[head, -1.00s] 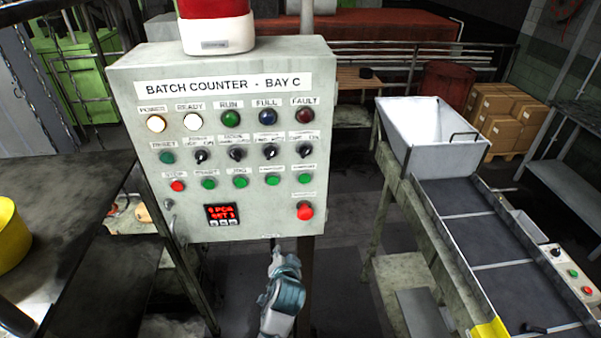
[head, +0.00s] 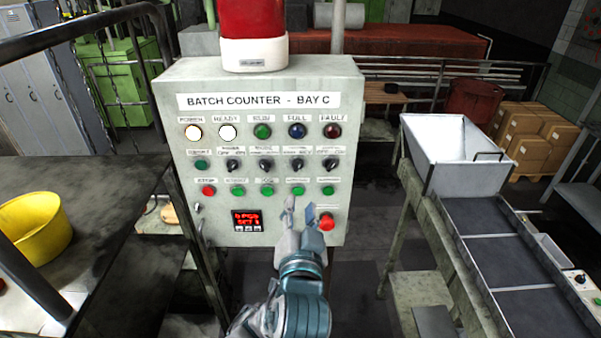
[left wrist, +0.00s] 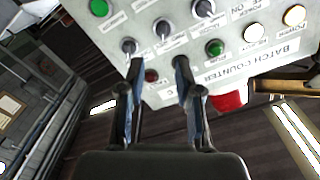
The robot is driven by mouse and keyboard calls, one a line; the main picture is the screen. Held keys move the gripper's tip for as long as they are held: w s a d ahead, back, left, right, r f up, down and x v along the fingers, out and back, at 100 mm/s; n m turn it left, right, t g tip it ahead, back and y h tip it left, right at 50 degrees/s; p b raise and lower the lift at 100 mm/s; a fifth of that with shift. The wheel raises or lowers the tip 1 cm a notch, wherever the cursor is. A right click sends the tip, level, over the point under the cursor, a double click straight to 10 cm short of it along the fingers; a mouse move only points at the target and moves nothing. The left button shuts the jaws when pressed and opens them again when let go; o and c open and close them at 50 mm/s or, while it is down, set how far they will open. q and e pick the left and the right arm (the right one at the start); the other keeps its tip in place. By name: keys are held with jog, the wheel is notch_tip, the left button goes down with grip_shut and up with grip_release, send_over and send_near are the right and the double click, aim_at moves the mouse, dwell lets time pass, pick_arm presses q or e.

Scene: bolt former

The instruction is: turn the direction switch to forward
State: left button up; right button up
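In the head view the third switch (head: 298,165) is above my left gripper (head: 300,208), whose fingers point up in front of the lower panel. In the left wrist view the panel appears rotated. My left gripper (left wrist: 157,65) is open and empty there, and the third switch (left wrist: 163,30) lies just beyond the gap between the fingertips. The fourth switch (left wrist: 129,46) is near one finger. My right gripper is out of view.
Green buttons (head: 298,190), a red stop button (head: 208,190) and a red knob (head: 327,221) are close below the switches. Indicator lamps (head: 262,131) sit above them. A conveyor with a white hopper (head: 430,165) stands right; a table with a yellow bucket (head: 35,228) stands left.

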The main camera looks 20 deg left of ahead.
pick_arm(q)
jog(key=b, duration=0.2)
send_near(298, 169)
jog(key=w, duration=0.2)
jog(key=p+x, duration=0.1)
jog(key=x, duration=0.2)
jog(key=a+p+x, duration=0.1)
jog(key=x, duration=0.2)
jog(key=shift+w, duration=0.1)
jog(key=shift+w+d, duration=0.1)
jog(key=shift+w, duration=0.05)
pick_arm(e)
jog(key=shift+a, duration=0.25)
pick_arm(q)
jog(key=shift+d, duration=0.1)
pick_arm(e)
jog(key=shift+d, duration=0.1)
pick_arm(q)
grip_shut()
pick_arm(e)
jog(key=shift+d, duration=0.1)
